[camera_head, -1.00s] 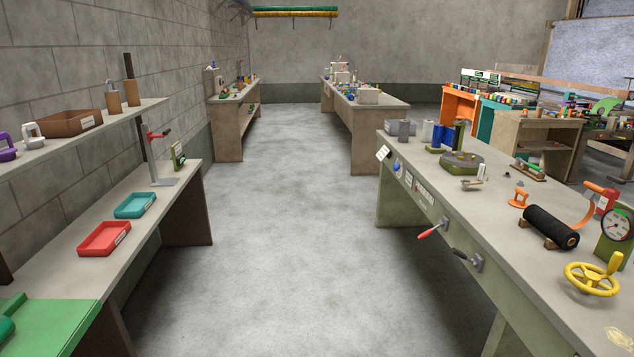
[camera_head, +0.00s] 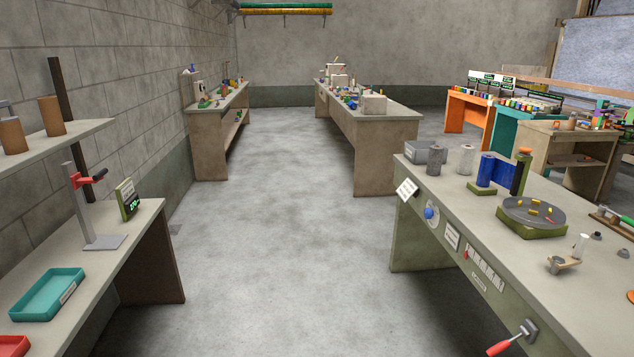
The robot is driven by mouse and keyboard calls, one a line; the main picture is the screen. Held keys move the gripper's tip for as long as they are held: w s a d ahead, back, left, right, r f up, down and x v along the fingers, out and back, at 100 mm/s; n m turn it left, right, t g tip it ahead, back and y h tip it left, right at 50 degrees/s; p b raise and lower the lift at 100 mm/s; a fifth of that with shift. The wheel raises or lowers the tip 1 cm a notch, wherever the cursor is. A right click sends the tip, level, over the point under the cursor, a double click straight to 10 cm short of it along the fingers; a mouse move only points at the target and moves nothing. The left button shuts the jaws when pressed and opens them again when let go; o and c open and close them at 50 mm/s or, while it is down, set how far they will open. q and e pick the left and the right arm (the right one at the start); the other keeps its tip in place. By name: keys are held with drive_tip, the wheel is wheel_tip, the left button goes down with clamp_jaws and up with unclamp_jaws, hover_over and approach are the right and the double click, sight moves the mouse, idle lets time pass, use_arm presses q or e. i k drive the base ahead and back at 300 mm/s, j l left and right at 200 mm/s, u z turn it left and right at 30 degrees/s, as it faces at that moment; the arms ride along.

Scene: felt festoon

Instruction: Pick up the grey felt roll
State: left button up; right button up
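On the bench (camera_head: 404,200) at the right, several upright cylinders stand near its far left corner. A darker grey cylinder (camera_head: 436,161) looks like the grey felt roll. A paler grey cylinder (camera_head: 467,158) stands just right of it, so I cannot be sure which of the two is meant. Blue cylinders (camera_head: 487,170) stand further right on a green base. Neither of my grippers is in view.
A grey bin (camera_head: 412,151) sits behind the darker cylinder. A round dark tray (camera_head: 545,215) holds small coloured pieces. A red-handled clamp (camera_head: 500,347) juts from the bench front. A left bench (camera_head: 110,262) holds trays. The floor (camera_head: 270,250) between is clear.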

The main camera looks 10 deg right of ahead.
sight(436, 152)
drive_tip(key=i+z, duration=0.1)
drive_tip(key=i, duration=0.9)
drive_tip(key=i+j, duration=0.2)
drive_tip(key=i, duration=0.8)
drive_tip(key=i+l+z, duration=0.05)
